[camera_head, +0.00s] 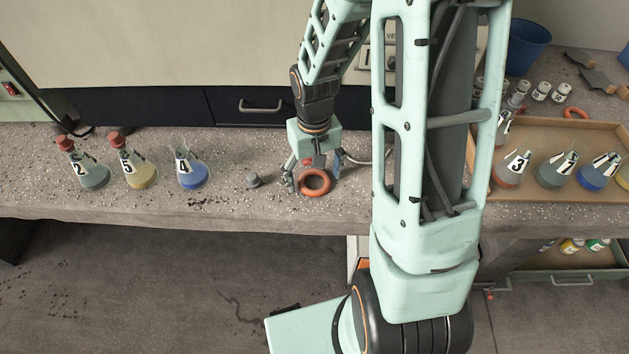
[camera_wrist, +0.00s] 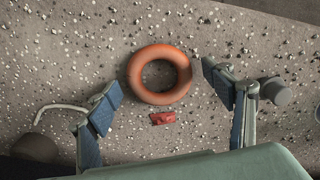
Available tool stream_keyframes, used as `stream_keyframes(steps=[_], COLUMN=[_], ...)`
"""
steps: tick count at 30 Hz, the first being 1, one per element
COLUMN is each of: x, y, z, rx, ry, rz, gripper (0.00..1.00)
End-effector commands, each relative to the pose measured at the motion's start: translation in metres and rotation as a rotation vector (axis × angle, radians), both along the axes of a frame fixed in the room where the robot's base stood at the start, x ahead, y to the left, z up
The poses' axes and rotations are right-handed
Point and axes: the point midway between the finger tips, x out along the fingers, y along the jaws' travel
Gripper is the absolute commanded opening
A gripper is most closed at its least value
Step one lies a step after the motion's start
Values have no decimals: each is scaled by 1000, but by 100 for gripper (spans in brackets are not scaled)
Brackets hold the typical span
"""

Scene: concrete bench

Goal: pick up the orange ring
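The orange ring (camera_head: 315,182) lies flat on the concrete bench (camera_head: 225,214), near its front edge. In the wrist view the ring (camera_wrist: 134,79) lies ahead of the fingertips, between their lines. My gripper (camera_head: 314,180) is open and empty just above and behind the ring. In the wrist view its two blue-padded fingers (camera_wrist: 163,90) stand wide apart, one at each side of the ring. I see no contact with the ring. How high the fingertips are above the bench is hard to tell.
A small grey knob-like object (camera_head: 254,180) stands left of the ring. Numbered flasks (camera_head: 192,173) stand further left. A small red piece (camera_wrist: 162,118) shows beside the ring. A cardboard tray (camera_head: 540,193) with several flasks is at the right. A blue bin (camera_head: 527,47) stands behind it.

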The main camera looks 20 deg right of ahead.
Motion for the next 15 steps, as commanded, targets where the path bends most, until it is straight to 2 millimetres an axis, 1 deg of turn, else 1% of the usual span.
stream_keyframes(steps=[1,2,11,12,15], x=[0,0,0,0,0], y=[0,0,0,0,0], z=[0,0,0,0,0], rx=[0,0,0,0,0], ry=[0,0,0,-1,-1], rz=[0,0,0,0,0], gripper=[66,63,30,28,28])
